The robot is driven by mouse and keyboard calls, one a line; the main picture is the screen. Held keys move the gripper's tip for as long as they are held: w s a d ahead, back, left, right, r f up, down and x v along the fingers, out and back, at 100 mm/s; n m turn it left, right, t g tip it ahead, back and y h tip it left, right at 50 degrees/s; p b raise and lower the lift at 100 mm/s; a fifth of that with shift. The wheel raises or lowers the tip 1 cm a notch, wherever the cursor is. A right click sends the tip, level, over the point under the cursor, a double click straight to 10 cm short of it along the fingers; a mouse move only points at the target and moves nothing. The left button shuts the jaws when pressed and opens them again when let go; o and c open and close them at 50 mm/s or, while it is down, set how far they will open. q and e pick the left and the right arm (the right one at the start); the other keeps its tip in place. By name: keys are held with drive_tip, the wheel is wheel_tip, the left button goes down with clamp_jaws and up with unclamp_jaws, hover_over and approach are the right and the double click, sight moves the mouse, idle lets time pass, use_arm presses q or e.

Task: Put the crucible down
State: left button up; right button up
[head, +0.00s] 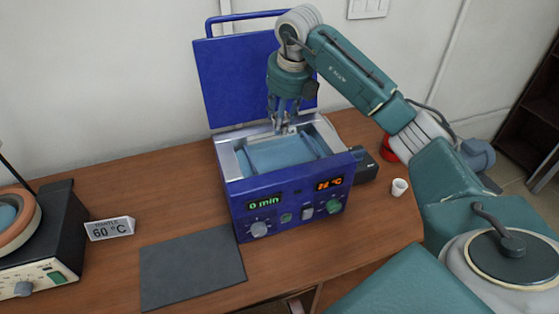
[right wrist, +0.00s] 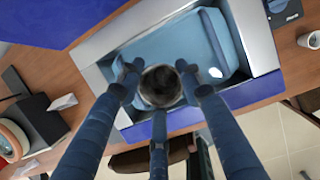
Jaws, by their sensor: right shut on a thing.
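The crucible (right wrist: 161,86) is a small round cup with a dark inside, seen between my gripper's fingers in the right wrist view. My right gripper (head: 282,126) is shut on it, pointing down over the open blue bath (head: 290,200). The bath holds pale blue liquid (head: 277,154) inside a metal rim. In the head view the fingers largely hide the crucible, and I cannot tell whether it touches the liquid. The bath's panel reads 0 min and 22 °C. My left gripper is not in view.
The bath's raised blue lid (head: 226,85) stands behind my right gripper. A dark mat (head: 192,270) lies bare on the wooden table, front left. A 60 °C sign (head: 110,229) and a heating unit (head: 45,245) stand left. A white cup (head: 399,188) stands right of the bath.

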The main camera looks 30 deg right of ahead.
wheel_tip(320, 180, down, 11)
drive_tip(key=shift+p, duration=1.25)
wheel_tip(320, 180, down, 4)
drive_tip(key=shift+f+p, duration=0.1)
drive_tip(key=shift+p, duration=0.5)
drive_tip(key=shift+f, duration=0.25)
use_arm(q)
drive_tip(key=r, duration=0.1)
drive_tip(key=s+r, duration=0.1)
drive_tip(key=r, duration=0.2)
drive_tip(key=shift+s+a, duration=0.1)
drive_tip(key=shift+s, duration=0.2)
use_arm(e)
drive_tip(key=shift+f, duration=0.15)
drive_tip(key=o, duration=1)
